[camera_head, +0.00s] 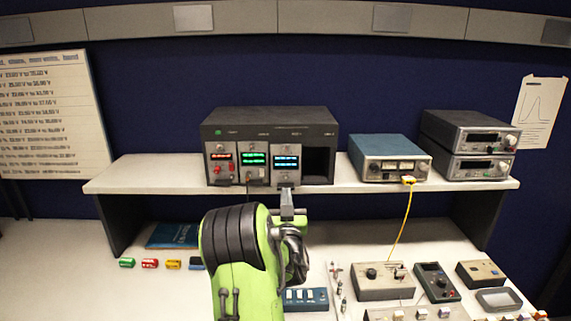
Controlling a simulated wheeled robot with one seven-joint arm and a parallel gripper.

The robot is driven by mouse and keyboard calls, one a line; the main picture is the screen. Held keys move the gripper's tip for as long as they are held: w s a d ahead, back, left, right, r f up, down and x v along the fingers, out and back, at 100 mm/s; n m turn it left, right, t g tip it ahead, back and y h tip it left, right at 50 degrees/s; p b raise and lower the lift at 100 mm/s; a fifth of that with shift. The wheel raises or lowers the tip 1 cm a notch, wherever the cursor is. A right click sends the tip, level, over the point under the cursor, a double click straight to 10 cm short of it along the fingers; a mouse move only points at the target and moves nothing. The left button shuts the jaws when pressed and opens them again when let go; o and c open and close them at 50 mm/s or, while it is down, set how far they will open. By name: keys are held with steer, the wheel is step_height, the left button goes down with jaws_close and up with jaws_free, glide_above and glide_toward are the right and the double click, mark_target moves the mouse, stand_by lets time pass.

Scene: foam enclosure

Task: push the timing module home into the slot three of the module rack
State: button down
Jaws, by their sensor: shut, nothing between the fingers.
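The module rack (270,115) is a dark grey case standing on the raised shelf. Its front holds three modules side by side, and the rightmost bay is an open dark gap. The third from the left, in slot three, is taken as the timing module (286,152); it has a blue-lit display and a grey face. I cannot tell from this angle whether its face is flush with its neighbours. My gripper (286,189) is shut and empty, at the lower edge of that module; whether it touches is unclear. My green and black arm hides part of the bench below.
Left of it sit modules with red (220,160) and green (254,160) displays. A blue instrument (389,159) with a yellow cable (402,222) stands right of the rack, near stacked grey instruments (470,140).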

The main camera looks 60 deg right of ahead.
steer(key=shift+f+x, duration=0.25)
steer(key=shift+x, duration=0.95)
